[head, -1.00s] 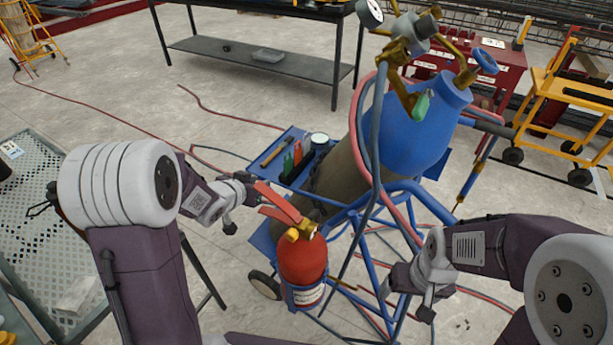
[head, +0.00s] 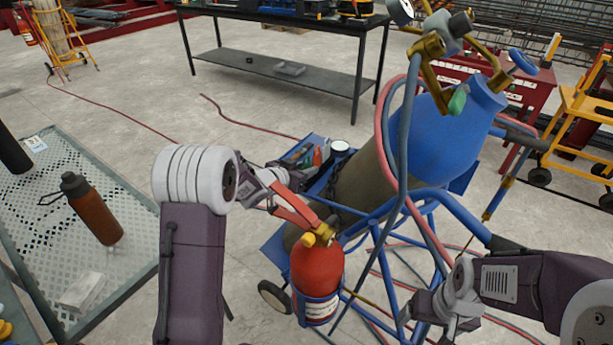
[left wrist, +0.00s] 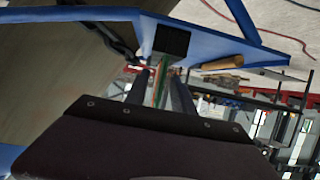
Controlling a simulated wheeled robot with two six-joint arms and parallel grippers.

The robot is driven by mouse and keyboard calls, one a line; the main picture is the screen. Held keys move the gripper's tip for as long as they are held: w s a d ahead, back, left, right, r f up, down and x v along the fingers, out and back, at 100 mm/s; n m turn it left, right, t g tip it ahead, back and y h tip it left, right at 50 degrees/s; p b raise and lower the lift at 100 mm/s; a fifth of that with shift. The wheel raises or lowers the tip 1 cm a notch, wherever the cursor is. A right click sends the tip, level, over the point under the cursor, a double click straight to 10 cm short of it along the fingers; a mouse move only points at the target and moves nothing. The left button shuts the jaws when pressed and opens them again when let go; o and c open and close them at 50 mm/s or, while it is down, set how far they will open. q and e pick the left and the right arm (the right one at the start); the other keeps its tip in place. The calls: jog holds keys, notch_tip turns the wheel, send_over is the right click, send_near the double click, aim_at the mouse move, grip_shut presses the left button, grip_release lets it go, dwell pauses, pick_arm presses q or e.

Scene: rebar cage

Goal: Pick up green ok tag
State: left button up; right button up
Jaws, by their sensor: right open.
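A thin green strip, which looks like the green tag (left wrist: 162,90), shows between the two dark fingers of my left gripper (left wrist: 161,92) in the left wrist view. The fingers stand apart, with the strip in the gap. In the head view, my left gripper (head: 297,162) is at the blue tray (head: 313,138) on the cylinder cart and hides part of what lies there. A red tag (head: 317,157) shows just beyond it. My right gripper (head: 447,322) is open and empty, low at the right beside the cart frame.
A blue gas cylinder (head: 440,130) with hoses leans on the cart right of the tray. A red fire extinguisher (head: 317,275) stands in front. A mesh table (head: 135,215) with a brown bottle (head: 92,208) is at the left. A black workbench (head: 285,75) stands behind.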

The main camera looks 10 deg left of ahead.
pick_arm(q)
jog(key=shift+w+d+f, duration=0.1)
jog(key=shift+w, duration=0.15)
jog(key=shift+s, duration=0.1)
grip_shut()
notch_tip(320, 180, up, 10)
jog(key=p, duration=0.5)
